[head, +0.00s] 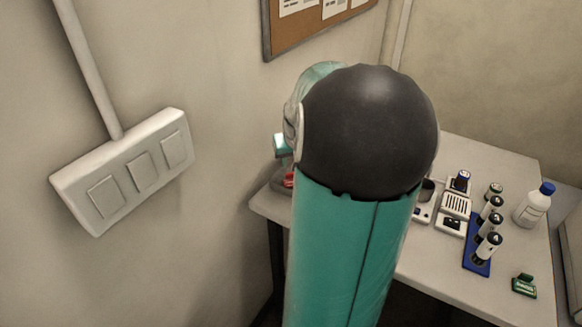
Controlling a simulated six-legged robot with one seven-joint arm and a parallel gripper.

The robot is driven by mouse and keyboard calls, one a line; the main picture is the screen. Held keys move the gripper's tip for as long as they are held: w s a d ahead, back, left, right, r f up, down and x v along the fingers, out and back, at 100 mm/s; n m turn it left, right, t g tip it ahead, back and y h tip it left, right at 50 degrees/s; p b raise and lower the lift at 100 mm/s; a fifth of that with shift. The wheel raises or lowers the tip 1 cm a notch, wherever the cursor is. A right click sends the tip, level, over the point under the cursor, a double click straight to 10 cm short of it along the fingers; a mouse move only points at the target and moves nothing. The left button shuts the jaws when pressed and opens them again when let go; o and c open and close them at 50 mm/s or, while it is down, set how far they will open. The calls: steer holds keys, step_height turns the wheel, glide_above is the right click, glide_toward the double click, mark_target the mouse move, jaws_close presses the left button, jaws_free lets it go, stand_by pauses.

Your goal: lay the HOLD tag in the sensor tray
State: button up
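My teal arm with its dark round joint fills the middle of the head view and hides much of the table. My gripper cannot be made out behind it. A small red thing (289,179) shows at the table's left end, partly covered by my arm; I cannot tell whether it is the HOLD tag. A small teal and white piece shows just above it, too little to identify. No tag lettering can be read. I cannot pick out the sensor tray for sure.
On the table (420,265), right of my arm, stand a blue rack (469,262) with several dark-capped vials, a white device (454,207), a blue-capped bottle (533,205) and a small green item (524,285). A wall switch panel (125,170) is at left.

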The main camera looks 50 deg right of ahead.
steer(key=shift+v, duration=2.25)
steer(key=shift+w, duration=0.15)
steer(key=w+a+r+n+t+h, duration=0.1)
steer(key=w+a+r+t, duration=0.1)
steer(key=a+r, duration=0.45)
steer(key=w+a+r+n+t+h, duration=0.1)
steer(key=w+a+r+n+t, duration=0.2)
steer(key=a, duration=0.7)
steer(key=s+a+f+n+g+y, duration=0.1)
steer(key=s+a, duration=0.3)
steer(key=a, duration=0.7)
steer(key=s+a+f+n+g+y, duration=0.1)
steer(key=s+a+f+n+y, duration=0.1)
steer(key=a, duration=0.9)
steer(key=s+y, duration=0.1)
steer(key=s, duration=0.1)
steer(key=shift+s+f+n+g+y, duration=0.35)
steer(key=shift+s+n+g+y, duration=0.05)
steer(key=shift+a, duration=0.15)
